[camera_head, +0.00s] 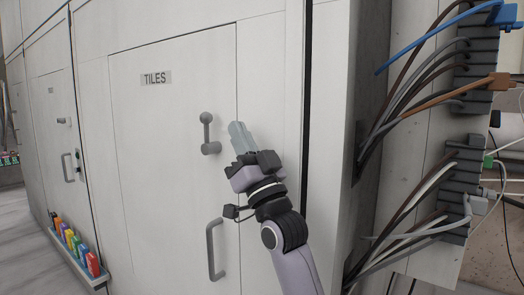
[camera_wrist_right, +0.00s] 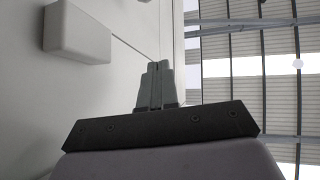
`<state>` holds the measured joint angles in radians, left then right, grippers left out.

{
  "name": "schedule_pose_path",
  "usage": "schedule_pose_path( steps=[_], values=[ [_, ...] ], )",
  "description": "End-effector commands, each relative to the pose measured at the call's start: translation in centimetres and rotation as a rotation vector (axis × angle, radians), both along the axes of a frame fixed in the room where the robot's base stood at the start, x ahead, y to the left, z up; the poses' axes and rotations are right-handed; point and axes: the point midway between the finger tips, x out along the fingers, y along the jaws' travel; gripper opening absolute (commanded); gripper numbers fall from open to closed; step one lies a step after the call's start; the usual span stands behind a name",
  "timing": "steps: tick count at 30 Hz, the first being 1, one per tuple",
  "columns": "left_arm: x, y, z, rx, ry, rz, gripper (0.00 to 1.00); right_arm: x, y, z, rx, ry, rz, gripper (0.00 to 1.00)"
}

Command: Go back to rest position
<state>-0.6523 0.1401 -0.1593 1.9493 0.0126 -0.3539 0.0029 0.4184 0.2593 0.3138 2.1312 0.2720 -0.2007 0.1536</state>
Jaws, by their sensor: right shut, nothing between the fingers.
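My right gripper (camera_head: 240,136) is raised in front of a pale cabinet door (camera_head: 165,190) marked TILES, just right of the door's round-ended knob (camera_head: 207,133). Its fingers are together and empty, pointing up. In the right wrist view the closed fingers (camera_wrist_right: 155,84) stand upright beside the pale panel, and nothing is between them. The gripper appears apart from the knob. My left gripper is in neither view.
A vertical bar handle (camera_head: 213,250) sits lower on the same door. A shelf of coloured bottles (camera_head: 75,245) stands at the lower left. Bundled cables (camera_head: 430,90) hang from dark connector blocks at the right. A pale block (camera_wrist_right: 77,32) juts out near the gripper in the wrist view.

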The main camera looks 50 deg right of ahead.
Motion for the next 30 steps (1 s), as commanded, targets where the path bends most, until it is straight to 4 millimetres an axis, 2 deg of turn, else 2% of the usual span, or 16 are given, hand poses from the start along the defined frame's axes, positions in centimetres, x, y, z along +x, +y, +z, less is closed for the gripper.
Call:
schedule_pose_path(
  steps=[3, 9, 15, 23, 26, 29, 30],
  values=[
    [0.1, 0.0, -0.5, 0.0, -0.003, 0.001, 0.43, -2.0, 0.2, -0.6, -0.001, -0.002, 0.0, 0.0],
    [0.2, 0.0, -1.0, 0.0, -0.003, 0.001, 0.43, -4.4, 0.5, -0.9, -0.001, -0.001, -0.001, 0.0],
    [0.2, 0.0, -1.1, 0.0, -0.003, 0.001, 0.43, -5.3, 0.6, -1.0, 0.001, -0.001, 0.001, 0.0],
    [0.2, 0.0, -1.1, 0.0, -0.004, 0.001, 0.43, -5.3, 0.7, -1.2, 0.001, 0.006, 0.002, 0.0],
    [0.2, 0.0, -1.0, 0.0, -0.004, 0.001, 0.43, -4.0, 1.1, -3.1, -0.003, 0.062, 0.006, 0.0],
    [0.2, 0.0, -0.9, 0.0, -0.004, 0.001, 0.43, -1.7, 2.1, -7.5, -0.012, 0.19, 0.018, 0.0],
    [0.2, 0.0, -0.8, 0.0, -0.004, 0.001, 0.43, -0.7, 2.7, -10.0, -0.019, 0.257, 0.024, 0.0]
  ],
)
